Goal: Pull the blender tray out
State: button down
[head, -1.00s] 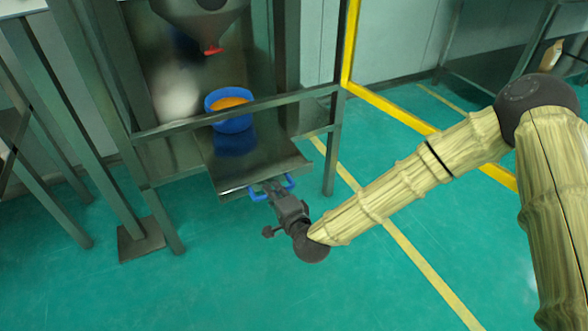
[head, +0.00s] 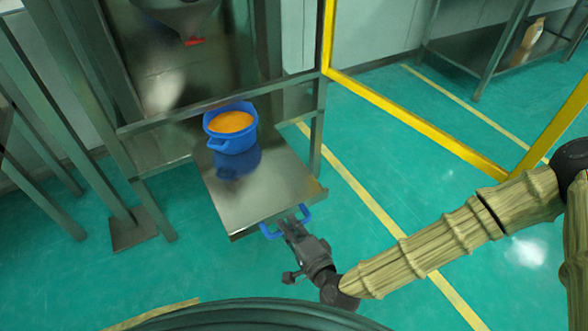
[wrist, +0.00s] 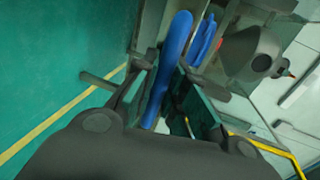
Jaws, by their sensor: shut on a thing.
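The blender tray (head: 255,190) is a flat metal tray sticking out of the front of the steel frame. Its blue handle (head: 304,214) is on the front edge, and the handle also shows in the wrist view (wrist: 172,60) as a blue bar between the fingers. My gripper (head: 292,226) is shut on this handle. A blue pot (head: 231,142) with orange contents stands on the tray toward its back. The fingers hide part of the handle.
A grey hopper (head: 180,15) with a red outlet hangs above, behind the pot. Frame posts (head: 317,130) stand on both sides of the tray. A yellow rail (head: 420,125) runs at the right. The green floor (head: 400,195) before the tray is open.

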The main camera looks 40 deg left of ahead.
jog(key=shift+w+d, duration=0.15)
jog(key=shift+w, duration=0.05)
jog(key=c, duration=1.5)
grip_release()
jog(key=shift+o, duration=0.2)
jog(key=shift+s, duration=0.15)
jog(key=v, duration=1.2)
